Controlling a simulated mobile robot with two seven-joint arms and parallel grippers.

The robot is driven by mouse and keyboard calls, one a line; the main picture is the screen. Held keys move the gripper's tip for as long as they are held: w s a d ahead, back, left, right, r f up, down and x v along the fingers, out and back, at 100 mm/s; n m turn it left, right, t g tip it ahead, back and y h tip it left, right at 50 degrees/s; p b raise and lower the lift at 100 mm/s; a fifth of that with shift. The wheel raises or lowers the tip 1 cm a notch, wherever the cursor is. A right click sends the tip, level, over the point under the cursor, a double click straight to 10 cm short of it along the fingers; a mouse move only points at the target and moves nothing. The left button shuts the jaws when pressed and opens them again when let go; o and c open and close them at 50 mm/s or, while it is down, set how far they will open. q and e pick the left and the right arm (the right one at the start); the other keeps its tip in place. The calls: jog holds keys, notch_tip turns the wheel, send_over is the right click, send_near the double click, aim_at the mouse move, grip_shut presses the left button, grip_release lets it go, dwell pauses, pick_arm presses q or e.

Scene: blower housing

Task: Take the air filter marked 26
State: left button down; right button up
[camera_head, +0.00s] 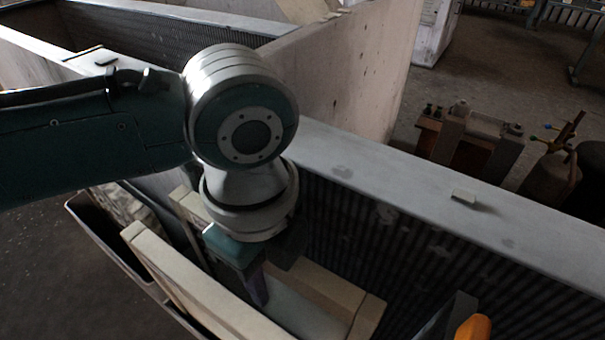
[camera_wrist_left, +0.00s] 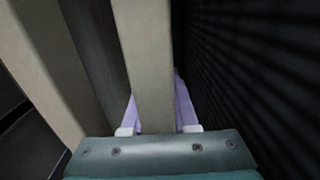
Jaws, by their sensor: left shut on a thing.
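My left gripper (camera_head: 260,285) reaches down into the housing from the left arm. In the left wrist view its two purple fingers (camera_wrist_left: 157,95) stand on either side of a beige frame bar and are shut on it. This bar (camera_wrist_left: 147,45) appears to belong to the beige-framed air filter (camera_head: 335,288) beside the ribbed wall. A second beige-framed filter (camera_head: 185,282) stands in front of it, and its bar (camera_wrist_left: 40,65) shows at the left of the wrist view. No number is readable on either filter, so I cannot tell which is marked 26. My right gripper is not in view.
The dark ribbed wall (camera_head: 405,245) stands close along the right of the held filter. A grey ledge (camera_head: 390,180) tops it, with a small block (camera_head: 464,196) on it. A dark-rimmed container (camera_head: 95,232) is at lower left. An orange part (camera_head: 473,328) shows at lower right.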

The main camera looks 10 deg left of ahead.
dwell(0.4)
pick_arm(q)
jog(key=shift+r+p, duration=0.3)
jog(key=shift+r, duration=0.3)
notch_tip(320, 180, up, 19)
jog(key=p, duration=0.5)
jog(key=shift+f, duration=0.1)
